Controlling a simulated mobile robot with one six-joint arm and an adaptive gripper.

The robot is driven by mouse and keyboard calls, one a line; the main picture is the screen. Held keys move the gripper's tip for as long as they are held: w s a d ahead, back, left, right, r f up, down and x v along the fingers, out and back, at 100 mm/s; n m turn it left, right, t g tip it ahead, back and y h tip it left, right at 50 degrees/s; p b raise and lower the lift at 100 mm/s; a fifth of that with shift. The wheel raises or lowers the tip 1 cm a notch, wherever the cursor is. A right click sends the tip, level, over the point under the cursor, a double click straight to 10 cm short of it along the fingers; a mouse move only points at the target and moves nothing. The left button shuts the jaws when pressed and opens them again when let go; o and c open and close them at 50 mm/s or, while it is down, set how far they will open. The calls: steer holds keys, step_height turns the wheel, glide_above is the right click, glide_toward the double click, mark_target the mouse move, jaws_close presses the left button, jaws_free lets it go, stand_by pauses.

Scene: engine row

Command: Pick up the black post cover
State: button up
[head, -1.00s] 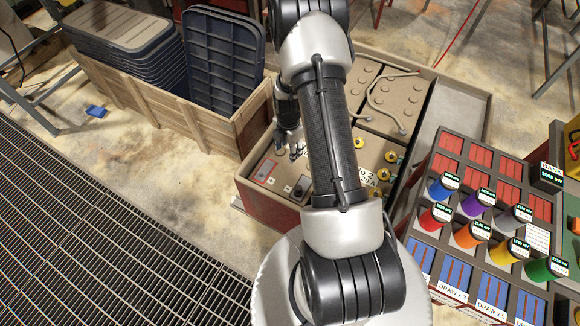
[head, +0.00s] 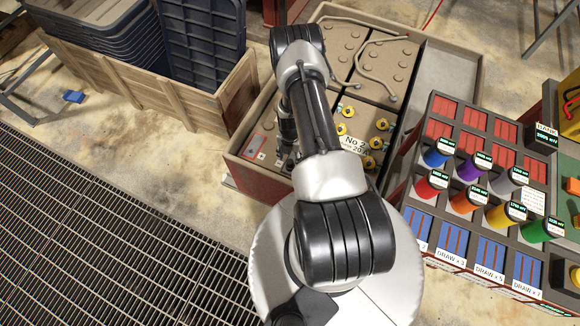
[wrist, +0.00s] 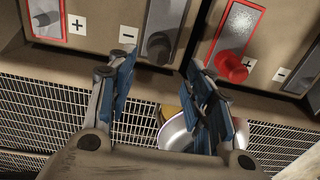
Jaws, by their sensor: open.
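In the wrist view, a dark grey-black post cover (wrist: 160,42) sits on a tan battery top beside a "-" label. My gripper (wrist: 160,70) is open, its blue-padded fingers on either side below the cover, with nothing between them. Another dark post (wrist: 302,74) is at the right edge by a second "-" label. A red post cover (wrist: 232,68) stands by a "+" label on a red-framed patch. In the head view my arm hides most of the gripper and the posts beneath.
The battery box (head: 262,184) holds several tan batteries with yellow caps and cables. A panel (head: 405,222) of coloured cylinders is on the right. Floor grating (head: 100,240) lies at the front left.

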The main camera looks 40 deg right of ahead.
steer(key=f+b, duration=0.1)
steer(key=f, duration=0.2)
steer(key=f+b, duration=0.1)
steer(key=f, duration=0.2)
steer(key=shift+w+d+f+b, duration=0.1)
steer(key=shift+w+f+b, duration=0.1)
steer(key=shift+f+b, duration=0.15)
steer(key=shift+r, duration=0.1)
steer(key=shift+c, duration=0.4)
jaws_close()
